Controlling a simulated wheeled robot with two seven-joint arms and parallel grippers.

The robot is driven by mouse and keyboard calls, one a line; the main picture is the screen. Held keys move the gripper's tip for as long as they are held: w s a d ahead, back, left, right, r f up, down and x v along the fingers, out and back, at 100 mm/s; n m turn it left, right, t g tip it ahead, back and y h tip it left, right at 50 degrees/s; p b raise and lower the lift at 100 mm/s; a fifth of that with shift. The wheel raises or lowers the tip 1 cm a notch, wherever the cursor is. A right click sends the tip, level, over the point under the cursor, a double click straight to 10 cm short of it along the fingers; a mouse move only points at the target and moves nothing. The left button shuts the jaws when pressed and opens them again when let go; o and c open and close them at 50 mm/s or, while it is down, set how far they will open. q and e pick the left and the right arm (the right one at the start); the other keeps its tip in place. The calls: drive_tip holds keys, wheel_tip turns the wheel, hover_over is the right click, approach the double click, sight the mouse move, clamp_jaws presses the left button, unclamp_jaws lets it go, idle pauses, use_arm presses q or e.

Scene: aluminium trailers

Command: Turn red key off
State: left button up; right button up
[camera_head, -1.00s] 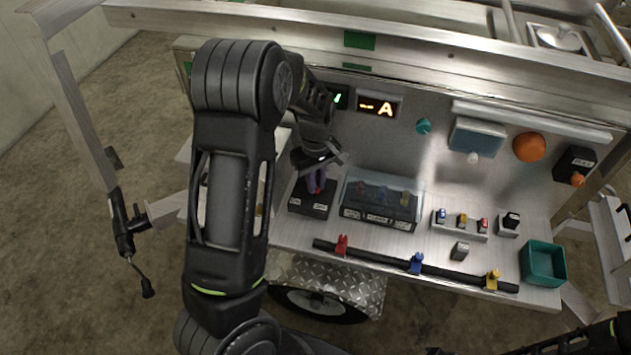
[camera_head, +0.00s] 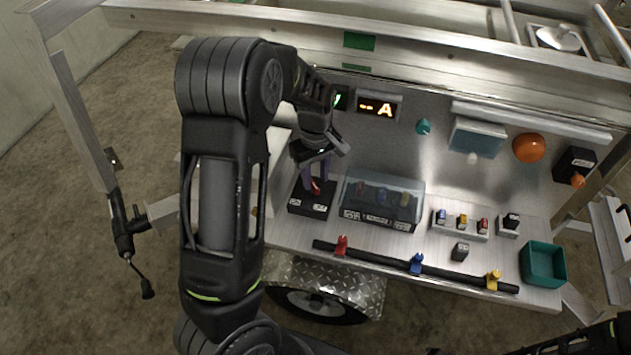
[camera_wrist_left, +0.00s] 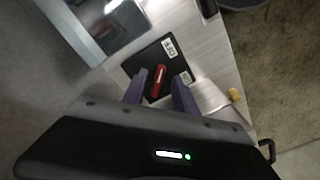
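The red key (camera_head: 315,188) stands on a small black switch box (camera_head: 309,205) at the left of the trailer's work surface. My left gripper (camera_head: 317,178) is just over the box, pointing down. Its purple fingers are apart, one on each side of the key, with gaps visible in the left wrist view (camera_wrist_left: 160,91). My right arm shows only at the bottom right; its fingers are not visible.
A clear-covered case (camera_head: 382,203) stands right of the switch box. A black bar (camera_head: 385,257) with red, blue and yellow clips runs along the front. A teal bin (camera_head: 543,264) is at the right. A lit display (camera_head: 378,107) is on the back panel.

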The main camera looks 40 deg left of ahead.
sight(315, 187)
use_arm(q)
wheel_tip(315, 187, up, 5)
drive_tip(key=shift+r, duration=0.1)
idle(0.7)
